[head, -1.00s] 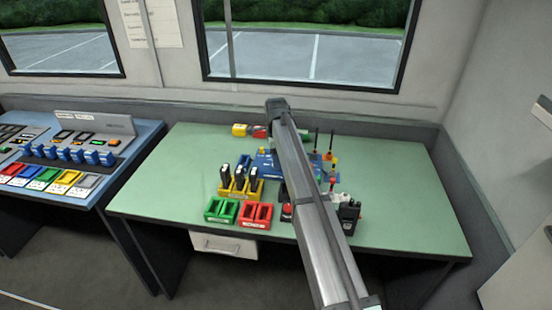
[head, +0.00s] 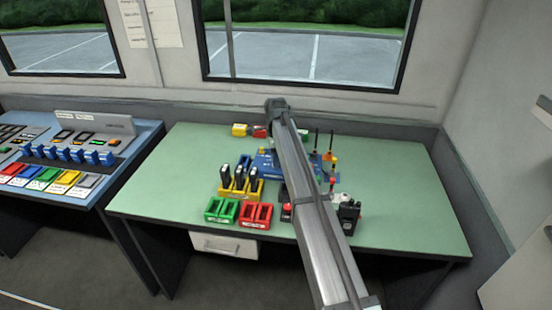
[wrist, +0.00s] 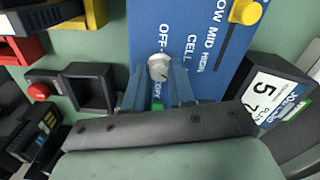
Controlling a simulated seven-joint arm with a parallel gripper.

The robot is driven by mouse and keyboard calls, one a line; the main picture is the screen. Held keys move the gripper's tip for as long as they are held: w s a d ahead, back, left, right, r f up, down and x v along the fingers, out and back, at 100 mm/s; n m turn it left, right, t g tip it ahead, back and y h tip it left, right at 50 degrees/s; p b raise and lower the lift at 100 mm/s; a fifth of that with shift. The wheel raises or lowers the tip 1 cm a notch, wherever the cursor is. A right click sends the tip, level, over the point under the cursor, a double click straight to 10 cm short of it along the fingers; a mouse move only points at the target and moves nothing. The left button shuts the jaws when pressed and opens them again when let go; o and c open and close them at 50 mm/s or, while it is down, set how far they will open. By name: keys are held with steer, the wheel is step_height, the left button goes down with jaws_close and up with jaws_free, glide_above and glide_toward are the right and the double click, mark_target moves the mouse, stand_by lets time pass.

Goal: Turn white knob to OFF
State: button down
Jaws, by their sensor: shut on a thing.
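The white knob (wrist: 158,68) sits on the blue panel (wrist: 190,15) in the wrist view. The printed word OFF is up and left of it, CELL is to its right, and COPY is below it. I cannot read which way the knob points. My gripper (wrist: 158,80) is shut on the knob, with one blue-grey finger on its left and one on its right. In the head view, part of the blue panel (head: 265,164) shows on the table, but my arm hides the knob and fingertips.
A yellow slider handle (wrist: 245,12) is on the panel at upper right. A black device with a white display (wrist: 268,92) stands right of my gripper. A red button (wrist: 38,91) is on the left. In the head view, the green table (head: 400,180) is clear at the right.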

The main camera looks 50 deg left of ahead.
steer(key=n, duration=0.5)
steer(key=shift+n, duration=0.3)
steer(key=n, duration=1.2)
steer(key=shift+n, duration=0.4)
steer(key=n, duration=0.5)
steer(key=shift+n, duration=0.3)
steer(key=c, duration=0.9)
jaws_free()
steer(key=shift+c, duration=0.2)
